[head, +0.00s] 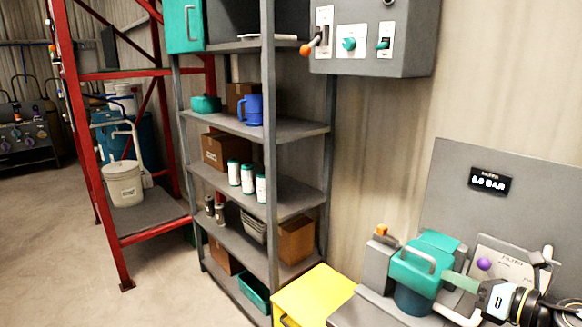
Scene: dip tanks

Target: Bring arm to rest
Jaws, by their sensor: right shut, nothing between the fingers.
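My right gripper (462,283) comes in at the lower right corner, with a black and white wrist and pale green fingertips. Its fingers are shut with nothing held. My left gripper is out of view.
A yellow cabinet (312,296) is left of the unit. A grey shelf rack (268,128), red rack (120,240) and switch box (408,45) stand further back. Open floor lies left.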

